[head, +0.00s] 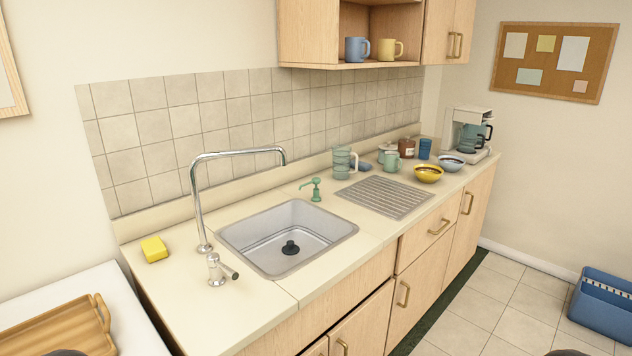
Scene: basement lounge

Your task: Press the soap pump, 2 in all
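The green soap pump (314,189) stands upright on the counter behind the right rear corner of the sink (288,237). Its spout points left and its head looks raised. Only the pump part above the counter shows. A metal fixture with a dark-tipped lever (217,270) stands at the sink's front left, beside the tall chrome faucet (200,212). Neither of my grippers shows in the head view. Small dark rounded shapes cut the bottom edge at the left and right, too little to identify.
A yellow sponge (154,249) lies left of the faucet. Right of the pump are a ribbed drainboard (385,197), stacked glass cups (341,162), mugs, bowls and a coffee maker (467,130). A wooden tray (62,333) is at lower left. Counter around the pump is mostly clear.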

